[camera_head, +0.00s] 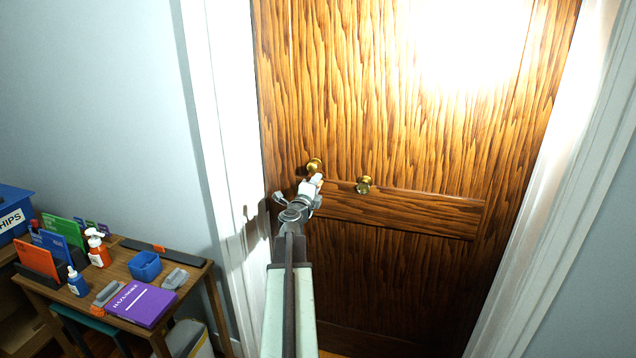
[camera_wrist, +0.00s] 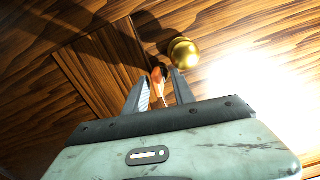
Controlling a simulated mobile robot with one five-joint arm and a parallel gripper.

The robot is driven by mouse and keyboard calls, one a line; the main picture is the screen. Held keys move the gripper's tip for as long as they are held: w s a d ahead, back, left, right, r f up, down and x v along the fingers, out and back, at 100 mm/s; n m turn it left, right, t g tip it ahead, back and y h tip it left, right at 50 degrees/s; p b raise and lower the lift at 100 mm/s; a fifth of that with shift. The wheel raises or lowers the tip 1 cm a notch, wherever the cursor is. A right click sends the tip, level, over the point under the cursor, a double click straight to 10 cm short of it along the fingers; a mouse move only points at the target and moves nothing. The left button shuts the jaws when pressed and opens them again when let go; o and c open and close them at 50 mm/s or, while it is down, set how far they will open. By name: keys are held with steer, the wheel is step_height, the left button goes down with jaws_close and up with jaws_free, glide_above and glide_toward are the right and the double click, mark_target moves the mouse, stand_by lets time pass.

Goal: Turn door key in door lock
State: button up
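The wooden door (camera_head: 400,130) fills the middle of the head view. It bears two round brass fittings, an upper left one (camera_head: 314,166) and a lower right one (camera_head: 363,184). My gripper (camera_head: 315,181) is just below the upper left fitting. In the wrist view my gripper (camera_wrist: 162,80) has its two fingers apart. A small orange and pale piece (camera_wrist: 157,82), perhaps the door key, shows between them with gaps at its sides. A brass knob (camera_wrist: 183,52) is just beyond the right fingertip. The keyhole is not distinguishable in either view.
The white door frame (camera_head: 215,130) runs up the left side. Strong glare covers the door's upper right.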

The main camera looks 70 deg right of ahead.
steer(key=o, duration=0.3)
steer(key=shift+o, duration=0.2)
steer(key=a, duration=0.6)
steer(key=shift+s, duration=0.15)
stand_by(0.5)
